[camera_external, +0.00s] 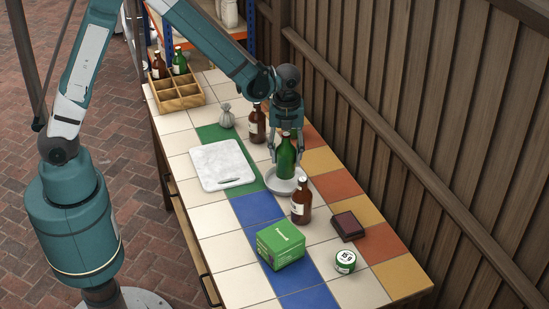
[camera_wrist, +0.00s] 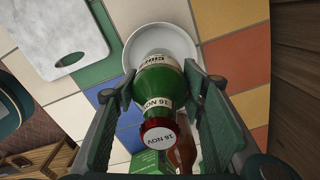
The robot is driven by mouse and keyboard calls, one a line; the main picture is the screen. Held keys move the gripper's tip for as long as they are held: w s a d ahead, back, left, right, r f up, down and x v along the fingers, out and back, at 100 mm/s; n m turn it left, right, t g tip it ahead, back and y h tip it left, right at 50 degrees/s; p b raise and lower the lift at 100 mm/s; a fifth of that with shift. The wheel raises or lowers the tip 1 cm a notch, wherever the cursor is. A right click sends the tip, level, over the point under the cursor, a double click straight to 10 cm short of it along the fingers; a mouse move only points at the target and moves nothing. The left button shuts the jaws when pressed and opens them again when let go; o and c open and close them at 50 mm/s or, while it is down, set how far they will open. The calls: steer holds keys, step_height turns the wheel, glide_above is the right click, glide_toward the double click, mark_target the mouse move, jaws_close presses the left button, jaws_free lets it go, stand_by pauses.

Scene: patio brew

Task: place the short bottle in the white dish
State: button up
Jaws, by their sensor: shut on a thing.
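A green bottle (camera_external: 286,160) with a red cap and a white label is upright between the fingers of my gripper (camera_external: 286,150). In the wrist view the fingers (camera_wrist: 150,88) are on both sides of the bottle (camera_wrist: 157,88), shut on it. The round white dish (camera_external: 274,184) is directly under the bottle; its rim also shows in the wrist view (camera_wrist: 168,29). The bottle's base is over or within the dish. I cannot tell whether it touches the dish's floor.
One brown bottle (camera_external: 301,202) stands close in front of the dish, another (camera_external: 257,124) behind it. A white marbled board (camera_external: 218,164) lies left. A green box (camera_external: 281,247), round tin (camera_external: 345,262) and dark red box (camera_external: 348,226) stand nearer. A grey pouch (camera_external: 227,117) and wooden crate (camera_external: 178,101) are farther back.

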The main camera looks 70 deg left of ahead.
mark_target(286, 134)
steer(key=shift+f, duration=1.75)
steer(key=shift+f+b, duration=0.2)
steer(key=shift+b, duration=0.2)
steer(key=o, duration=1.2)
steer(key=shift+r, duration=0.15)
steer(key=shift+r+p, duration=0.9)
steer(key=shift+r, duration=5.15)
steer(key=shift+r, duration=0.1)
